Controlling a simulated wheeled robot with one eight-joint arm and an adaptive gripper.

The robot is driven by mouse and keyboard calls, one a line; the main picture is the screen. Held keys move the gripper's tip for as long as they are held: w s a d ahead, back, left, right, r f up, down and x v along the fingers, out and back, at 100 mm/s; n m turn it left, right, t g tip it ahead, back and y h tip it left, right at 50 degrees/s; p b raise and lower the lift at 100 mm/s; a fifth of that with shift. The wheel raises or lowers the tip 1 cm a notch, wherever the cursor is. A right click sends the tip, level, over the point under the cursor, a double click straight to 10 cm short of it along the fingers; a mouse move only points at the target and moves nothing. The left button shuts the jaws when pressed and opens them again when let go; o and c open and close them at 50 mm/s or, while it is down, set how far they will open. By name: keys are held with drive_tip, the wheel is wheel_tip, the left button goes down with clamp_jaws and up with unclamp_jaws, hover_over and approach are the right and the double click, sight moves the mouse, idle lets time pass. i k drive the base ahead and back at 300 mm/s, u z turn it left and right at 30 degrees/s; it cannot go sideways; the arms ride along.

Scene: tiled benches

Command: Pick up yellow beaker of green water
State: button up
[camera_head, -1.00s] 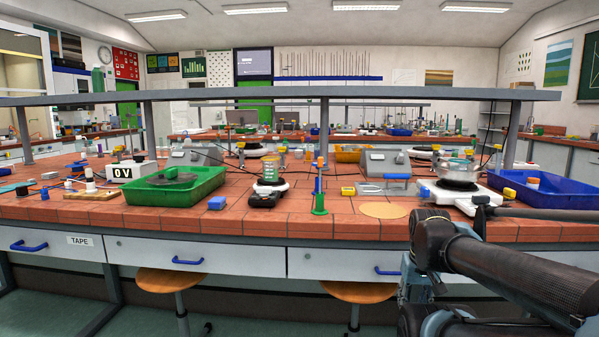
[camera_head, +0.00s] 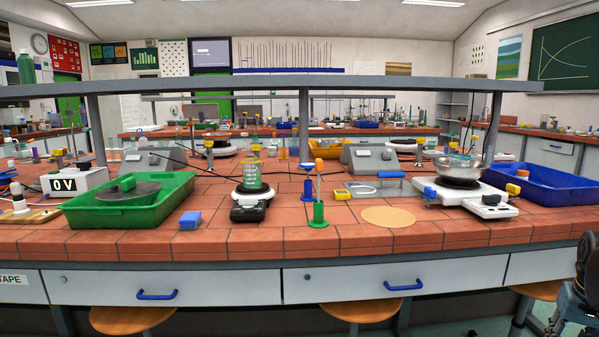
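A beaker (camera_head: 253,174) with a yellowish rim and markings and green contents stands upright on a small black and white device (camera_head: 250,208), left of the middle of the bench. My gripper is out of view. Only a dark part of my arm shows at the lower right edge, well to the right of the beaker and in front of the bench.
The tiled bench (camera_head: 360,237) has a grey shelf (camera_head: 300,83) above it. A green tray (camera_head: 95,213) and blue block (camera_head: 190,219) lie left of the beaker. A green stand (camera_head: 319,213) is close on its right. A cork disc (camera_head: 388,216) and blue tray (camera_head: 560,190) lie farther right.

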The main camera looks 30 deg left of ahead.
sight(252, 167)
drive_tip(key=z, duration=0.75)
drive_tip(key=k, duration=0.8)
drive_tip(key=u, duration=1.3)
